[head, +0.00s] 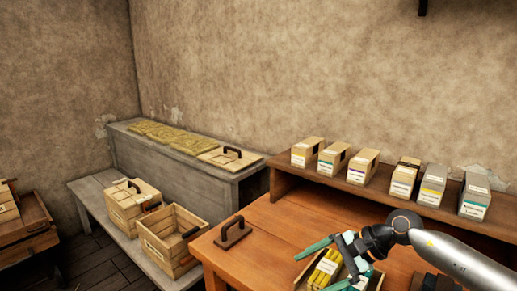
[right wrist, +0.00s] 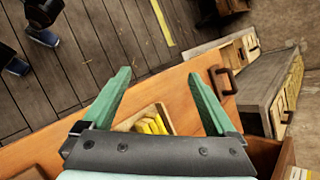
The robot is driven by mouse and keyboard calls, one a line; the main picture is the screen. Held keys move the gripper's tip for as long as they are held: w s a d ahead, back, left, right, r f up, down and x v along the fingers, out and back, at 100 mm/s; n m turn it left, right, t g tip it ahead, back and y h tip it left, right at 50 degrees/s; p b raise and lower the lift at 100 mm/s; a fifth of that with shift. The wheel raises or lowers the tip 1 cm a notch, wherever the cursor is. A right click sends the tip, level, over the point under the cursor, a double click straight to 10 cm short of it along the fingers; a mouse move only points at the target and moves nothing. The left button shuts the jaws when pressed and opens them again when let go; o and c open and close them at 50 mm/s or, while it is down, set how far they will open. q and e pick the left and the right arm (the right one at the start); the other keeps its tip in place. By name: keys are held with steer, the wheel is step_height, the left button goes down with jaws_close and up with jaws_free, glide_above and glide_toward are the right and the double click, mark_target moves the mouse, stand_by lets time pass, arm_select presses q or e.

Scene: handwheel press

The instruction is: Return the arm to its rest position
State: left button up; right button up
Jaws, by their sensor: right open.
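My right gripper (head: 318,262) comes in from the lower right in the head view, above the orange-brown table (head: 270,245). Its two green fingers are spread apart with nothing between them, and they also show in the right wrist view (right wrist: 160,95). Below it stands a small wooden box (head: 302,281) holding several yellow pieces (head: 325,265). The box also shows past the gripper in the right wrist view (right wrist: 150,120), partly hidden by the gripper body. My left gripper is in neither view.
Several small labelled boxes (head: 369,167) stand in a row on the raised back shelf. A dark-handled block (head: 233,235) lies on the table's left part. Wooden crates (head: 172,240) stand on a grey bench (head: 90,190) to the left. The air above the table's left half is clear.

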steer(key=s+a+m+t+y, duration=0.35)
steer(key=a+m, duration=0.25)
steer(key=m, duration=0.4)
steer(key=s+a+m+t+y, duration=0.25)
steer(key=a+m+y, duration=0.3)
steer(key=m, duration=0.45)
steer(key=s+d+f+m+t+h+p, duration=0.1)
steer(key=d+f+m+t+h, duration=0.45)
steer(key=m, duration=0.65)
steer(key=s+d+f+m+t+h+p, duration=0.1)
steer(key=s+d+f+m+t+h, duration=0.15)
steer(key=f+m+h, duration=0.75)
steer(key=s+d+f+m+g, duration=0.6)
steer(key=s+f+m, duration=0.5)
steer(key=s+m, duration=0.3)
steer(key=shift+d+m, duration=0.5)
steer(key=shift+d, duration=0.15)
steer(key=shift+h, duration=0.25)
